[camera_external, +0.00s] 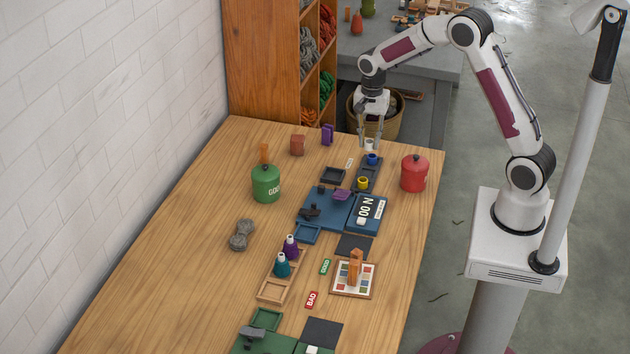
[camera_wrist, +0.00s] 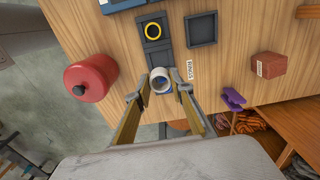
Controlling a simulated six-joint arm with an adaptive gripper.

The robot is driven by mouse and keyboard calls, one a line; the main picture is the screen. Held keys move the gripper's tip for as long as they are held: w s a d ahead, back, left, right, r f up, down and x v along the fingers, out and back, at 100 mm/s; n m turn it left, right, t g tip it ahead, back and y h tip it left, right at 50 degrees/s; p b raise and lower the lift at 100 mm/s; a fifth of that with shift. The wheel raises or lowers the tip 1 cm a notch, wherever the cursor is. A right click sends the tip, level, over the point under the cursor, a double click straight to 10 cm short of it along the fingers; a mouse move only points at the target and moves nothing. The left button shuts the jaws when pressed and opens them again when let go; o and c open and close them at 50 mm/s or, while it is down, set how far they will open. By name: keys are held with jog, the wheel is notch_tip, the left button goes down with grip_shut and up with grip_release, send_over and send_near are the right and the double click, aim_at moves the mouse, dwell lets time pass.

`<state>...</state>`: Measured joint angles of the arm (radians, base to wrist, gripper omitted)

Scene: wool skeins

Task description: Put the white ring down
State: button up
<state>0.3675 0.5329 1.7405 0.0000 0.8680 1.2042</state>
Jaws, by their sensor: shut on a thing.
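My gripper (camera_external: 370,139) is shut on the white ring (camera_wrist: 159,74), which sits between the fingertips. In the external view the white ring (camera_external: 368,147) is held just above a blue ring (camera_external: 372,160) at the far end of a dark rack (camera_external: 367,173). In the wrist view my gripper (camera_wrist: 161,83) and the white ring cover most of the blue ring. I cannot tell whether the two rings touch. A yellow ring (camera_external: 362,183) lies at the rack's near end and also shows in the wrist view (camera_wrist: 153,31).
A dark square tray (camera_external: 334,176) lies left of the rack. A red canister (camera_external: 414,174) stands to the right, near the table edge. A purple piece (camera_external: 327,134) and a reddish block (camera_external: 297,145) stand at the back left.

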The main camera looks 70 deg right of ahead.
send_over(367, 174)
jog(key=shift+f, duration=2.5)
jog(key=shift+f, duration=2.3)
jog(key=shift+f, duration=0.2)
jog(key=o, duration=0.7)
jog(key=r, duration=0.8)
jog(key=shift+w+a, duration=0.2)
jog(key=shift+w, duration=0.2)
